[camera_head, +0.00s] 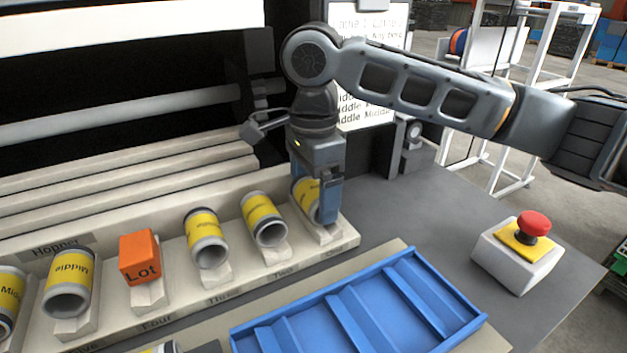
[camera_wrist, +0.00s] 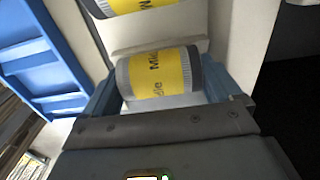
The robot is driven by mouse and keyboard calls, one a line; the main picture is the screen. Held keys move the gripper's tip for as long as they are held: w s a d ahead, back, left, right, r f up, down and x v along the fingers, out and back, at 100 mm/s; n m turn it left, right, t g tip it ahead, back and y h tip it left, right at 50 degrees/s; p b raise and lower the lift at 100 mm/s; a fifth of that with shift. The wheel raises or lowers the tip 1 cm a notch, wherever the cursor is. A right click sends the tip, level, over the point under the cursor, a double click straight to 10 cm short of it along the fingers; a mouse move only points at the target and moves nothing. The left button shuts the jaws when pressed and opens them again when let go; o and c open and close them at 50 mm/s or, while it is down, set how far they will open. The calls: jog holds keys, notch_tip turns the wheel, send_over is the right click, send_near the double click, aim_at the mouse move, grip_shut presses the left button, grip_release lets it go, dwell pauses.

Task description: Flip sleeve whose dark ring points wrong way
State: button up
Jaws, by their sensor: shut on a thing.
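My gripper (camera_head: 320,203) is shut on the yellow-labelled grey sleeve (camera_head: 303,194) in the cradle at the rail's right end. In the wrist view this sleeve (camera_wrist: 155,74) lies between the fingers, its darker end toward the right, away from the blue tray. The neighbouring sleeve (camera_head: 264,219) seems to have its dark ring at the near end; in the wrist view its dark end (camera_wrist: 97,8) is on the tray side. The third sleeve (camera_head: 206,238) and the sleeve further left (camera_head: 69,283) show dark rings at the far end. Another sleeve (camera_head: 9,300) is cut off.
An orange "Lot" block (camera_head: 140,257) occupies a cradle among the sleeves. A blue divided tray (camera_head: 412,262) lies in front and looks empty. A red stop button (camera_head: 533,225) on its box stands at the right. Grey table between rail and button is clear.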

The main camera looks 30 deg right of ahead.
jog(key=o, duration=1)
notch_tip(320, 180, up, 8)
jog(key=shift+f+p, duration=0.15)
jog(key=shift+p, duration=0.3)
notch_tip(320, 180, up, 6)
jog(key=p, duration=0.8)
jog(key=shift+s, duration=0.1)
